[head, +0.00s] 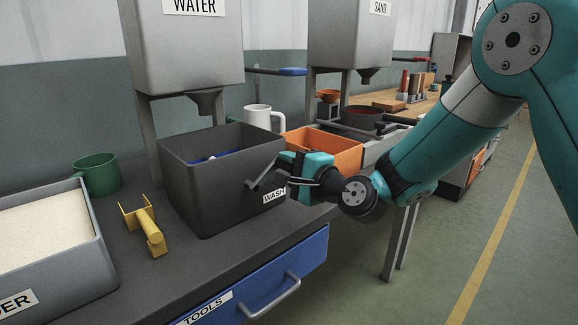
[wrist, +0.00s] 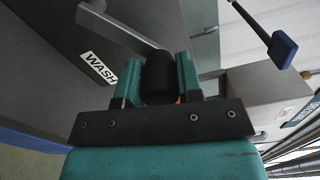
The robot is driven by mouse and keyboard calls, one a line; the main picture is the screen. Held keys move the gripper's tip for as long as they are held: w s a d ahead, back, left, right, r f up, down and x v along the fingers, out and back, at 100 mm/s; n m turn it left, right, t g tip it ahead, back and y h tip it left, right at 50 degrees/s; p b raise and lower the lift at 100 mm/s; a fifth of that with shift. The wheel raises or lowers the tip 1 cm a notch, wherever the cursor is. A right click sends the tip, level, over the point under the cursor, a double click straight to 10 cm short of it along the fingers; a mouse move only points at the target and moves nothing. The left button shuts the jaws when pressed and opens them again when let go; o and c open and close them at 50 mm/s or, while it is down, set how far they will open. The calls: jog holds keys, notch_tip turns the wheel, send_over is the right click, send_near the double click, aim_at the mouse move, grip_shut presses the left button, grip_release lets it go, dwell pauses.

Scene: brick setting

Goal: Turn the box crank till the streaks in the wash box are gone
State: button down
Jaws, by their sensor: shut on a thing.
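The wash box (head: 215,190) is a dark grey open box labelled WASH, standing on the bench under the water hopper. A little blue shows inside it; most of its inside is hidden by the walls, so I cannot tell whether there are streaks. The box crank (head: 263,174) is a grey arm on the box's right side, with a black handle (wrist: 158,76) in the wrist view. My gripper (head: 291,172) is at the crank. In the wrist view my gripper (wrist: 160,85) has its teal fingers on both sides of the black handle, shut on it.
The water hopper (head: 190,45) stands over the box, and the sand hopper (head: 350,30) is further right. An orange bin (head: 335,152) and white mug (head: 262,118) are close behind. A yellow tool (head: 146,228), green mug (head: 97,176) and powder tray (head: 85,262) are to the left.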

jog(key=shift+w+d, duration=0.1)
jog(key=c, duration=0.8)
grip_release()
jog(key=shift+b+v, duration=5.65)
jog(key=shift+v, duration=3.05)
jog(key=shift+r, duration=0.15)
